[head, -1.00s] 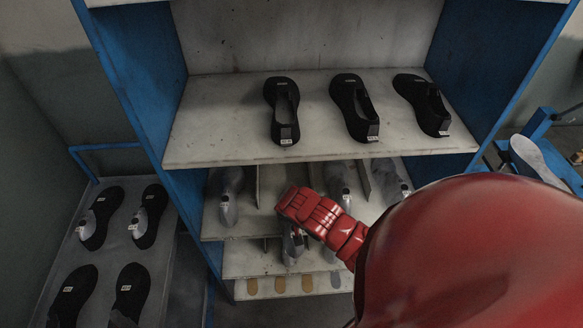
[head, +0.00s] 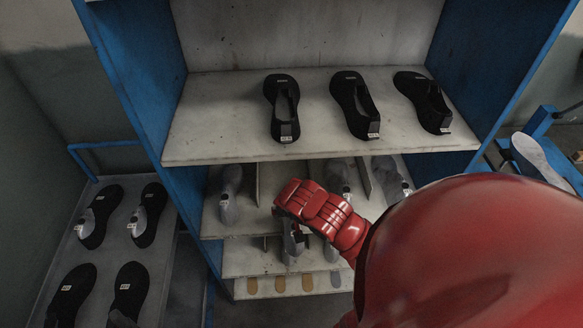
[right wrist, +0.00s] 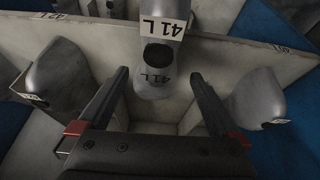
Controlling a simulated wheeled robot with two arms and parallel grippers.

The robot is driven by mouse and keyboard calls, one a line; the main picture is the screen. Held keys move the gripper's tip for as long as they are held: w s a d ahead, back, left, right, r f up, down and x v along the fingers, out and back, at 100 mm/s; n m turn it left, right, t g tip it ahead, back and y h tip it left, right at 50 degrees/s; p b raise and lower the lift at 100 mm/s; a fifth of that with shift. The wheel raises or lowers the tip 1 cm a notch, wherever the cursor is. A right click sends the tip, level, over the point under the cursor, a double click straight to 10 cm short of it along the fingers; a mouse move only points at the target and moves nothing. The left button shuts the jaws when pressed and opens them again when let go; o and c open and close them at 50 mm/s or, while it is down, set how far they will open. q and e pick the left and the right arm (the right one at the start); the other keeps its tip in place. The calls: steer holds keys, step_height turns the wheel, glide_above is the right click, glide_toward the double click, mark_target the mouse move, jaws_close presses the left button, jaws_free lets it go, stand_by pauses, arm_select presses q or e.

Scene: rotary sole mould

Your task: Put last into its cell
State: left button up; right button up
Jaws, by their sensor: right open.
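A grey last marked 41 L (right wrist: 160,65) is in a cell of the divided shelf, with its label and a dark round hole facing the right wrist camera. My right gripper (right wrist: 159,77) is open, with one finger on each side of the last's near end and gaps visible between. In the head view the last (head: 294,250) is partly hidden below my red right wrist, in the middle cell. The right fingertips are mostly hidden there. My left gripper is not in view.
Grey lasts stand in neighbouring cells (head: 229,197), (head: 340,178), split by thin pale dividers (right wrist: 225,52). The upper shelf board (head: 215,125) with black shoes overhangs the cells. Blue side panels bound the rack. A side rack (head: 105,240) with black shoes or soles is at left.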

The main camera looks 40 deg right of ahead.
steer(key=b+v, duration=0.1)
steer(key=v, duration=0.2)
steer(key=shift+r, duration=0.4)
steer(key=shift+s+r, duration=0.15)
steer(key=shift+r, duration=0.15)
steer(key=p+v, duration=0.2)
steer(key=p, duration=0.1)
steer(key=shift+s+a+r, duration=0.1)
steer(key=shift+a+r, duration=0.1)
steer(key=shift+r, duration=0.15)
steer(key=shift+s+r+p, duration=0.15)
steer(key=shift+s+p, duration=0.05)
steer(key=shift+p, duration=0.45)
